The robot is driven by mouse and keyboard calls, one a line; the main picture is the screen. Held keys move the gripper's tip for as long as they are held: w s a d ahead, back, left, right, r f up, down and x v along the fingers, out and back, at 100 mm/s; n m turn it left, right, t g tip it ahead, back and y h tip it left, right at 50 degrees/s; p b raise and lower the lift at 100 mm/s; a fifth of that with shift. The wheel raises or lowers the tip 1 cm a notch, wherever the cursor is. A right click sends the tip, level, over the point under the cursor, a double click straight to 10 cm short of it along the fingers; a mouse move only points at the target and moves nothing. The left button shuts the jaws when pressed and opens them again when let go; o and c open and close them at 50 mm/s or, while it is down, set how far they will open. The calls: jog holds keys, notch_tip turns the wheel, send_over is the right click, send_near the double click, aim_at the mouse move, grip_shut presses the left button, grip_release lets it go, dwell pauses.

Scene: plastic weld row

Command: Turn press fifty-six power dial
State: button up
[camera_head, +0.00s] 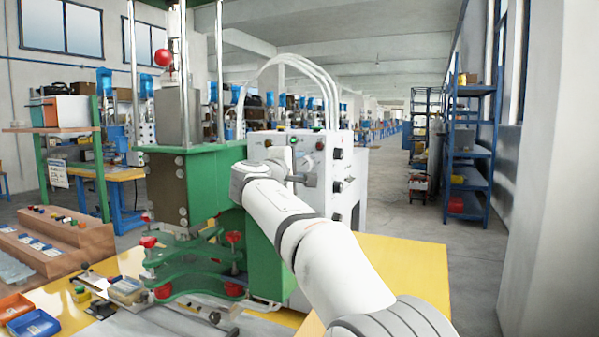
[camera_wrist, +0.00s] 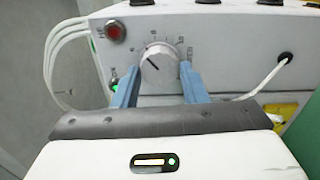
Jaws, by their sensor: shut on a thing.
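The power dial (camera_wrist: 160,66) is a pale round knob with a dark pointer line and a printed scale around it, on the white face of the control box. In the wrist view the pointer aims to the upper left. My gripper (camera_wrist: 158,72) has its two blue fingers on either side of the dial, shut on it. In the head view my arm reaches to the white control box (camera_head: 352,185) beside the green press (camera_head: 200,170). My gripper and the dial are not clear there; the arm hides part of the box.
A red button (camera_wrist: 115,31) and a green light (camera_wrist: 112,84) are left of the dial. A white cable (camera_wrist: 284,60) enters the panel on the right. White hoses (camera_head: 290,60) arch above the box. The yellow table (camera_head: 410,265) has bare room to the right.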

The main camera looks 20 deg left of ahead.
dwell(0.4)
jog(key=o, duration=1)
jog(key=shift+c, duration=0.2)
jog(key=shift+s, duration=0.1)
jog(key=s, duration=0.5)
jog(key=s+b, duration=0.1)
jog(key=s, duration=0.1)
jog(key=shift+s+a, duration=0.25)
jog(key=shift+s, duration=0.05)
